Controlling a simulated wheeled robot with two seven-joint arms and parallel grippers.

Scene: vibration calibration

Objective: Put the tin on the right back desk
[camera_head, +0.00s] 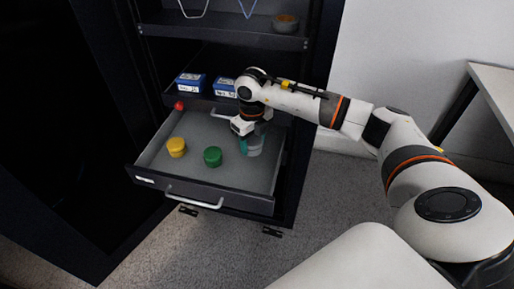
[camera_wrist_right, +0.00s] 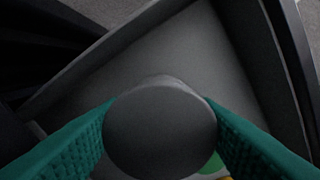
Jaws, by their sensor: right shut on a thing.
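A grey round tin (camera_head: 255,148) is at the right side of an open drawer (camera_head: 225,187), partly hidden by my right gripper (camera_head: 250,142). In the right wrist view the tin (camera_wrist_right: 160,130) shows as a dark grey disc between the two teal finger pads of that gripper (camera_wrist_right: 160,132), which is shut on it. I cannot tell whether the tin touches the drawer floor. A pale desk (camera_head: 496,84) shows only in part at the right edge of the head view. My left gripper is not in view.
In the drawer stand a yellow tin (camera_head: 176,147) and a green tin (camera_head: 212,156); a red object (camera_head: 180,106) is near its back left. Blue boxes (camera_head: 190,83) and a shelf (camera_head: 225,34) with a bowl (camera_head: 286,23) are in the dark cabinet. Carpet between cabinet and desk looks clear.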

